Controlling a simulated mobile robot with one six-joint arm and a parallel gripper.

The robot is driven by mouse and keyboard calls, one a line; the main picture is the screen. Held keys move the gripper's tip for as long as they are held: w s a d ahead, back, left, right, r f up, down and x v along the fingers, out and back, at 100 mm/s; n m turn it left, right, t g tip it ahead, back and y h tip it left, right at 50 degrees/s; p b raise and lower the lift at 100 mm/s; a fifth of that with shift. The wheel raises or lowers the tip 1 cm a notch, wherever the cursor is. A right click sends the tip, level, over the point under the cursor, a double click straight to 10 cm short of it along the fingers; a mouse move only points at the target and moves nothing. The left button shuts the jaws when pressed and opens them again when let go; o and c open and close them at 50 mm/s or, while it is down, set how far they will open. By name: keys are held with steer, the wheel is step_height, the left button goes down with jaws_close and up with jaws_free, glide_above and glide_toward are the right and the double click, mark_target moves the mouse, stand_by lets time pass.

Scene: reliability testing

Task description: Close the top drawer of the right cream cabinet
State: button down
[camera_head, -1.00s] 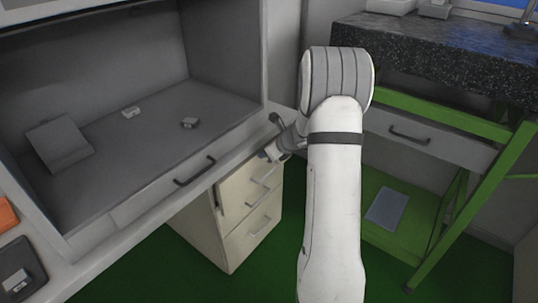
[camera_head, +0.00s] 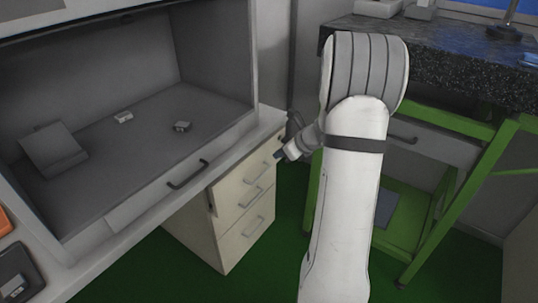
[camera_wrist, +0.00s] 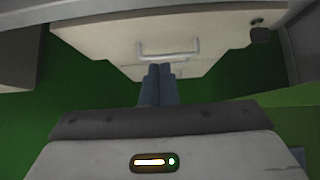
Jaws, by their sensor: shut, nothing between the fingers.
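The cream cabinet (camera_head: 195,228) stands under the worktop of the grey hood, with its drawer fronts facing right. Its top drawer (camera_head: 232,188) shows a narrow dark gap along its left edge, so it seems to stand slightly proud; the worktop hides its upper part. In the wrist view, the top drawer front (camera_wrist: 110,42) spans the picture, with a pale bar handle (camera_wrist: 168,55) at its middle. My gripper (camera_head: 280,155) is shut and empty near the drawer's upper right end. In the wrist view, its blue-grey fingertips (camera_wrist: 160,69) overlap the handle's lower edge; I cannot tell whether they touch.
The hood worktop edge (camera_head: 150,213) overhangs the cabinet. A green-framed bench (camera_head: 455,205) with a dark speckled top stands right of my arm. Green floor (camera_head: 285,225) is clear between cabinet and bench.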

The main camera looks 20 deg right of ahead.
steer(key=s+r, duration=0.1)
steer(key=t+y+b, duration=0.4)
steer(key=t, duration=0.4)
glide_toward(237, 166)
steer(key=b+x, duration=0.1)
steer(key=x, duration=0.5)
steer(key=shift+w+a+b, duration=0.15)
steer(key=shift+w+b, duration=0.2)
steer(key=shift+b, duration=0.05)
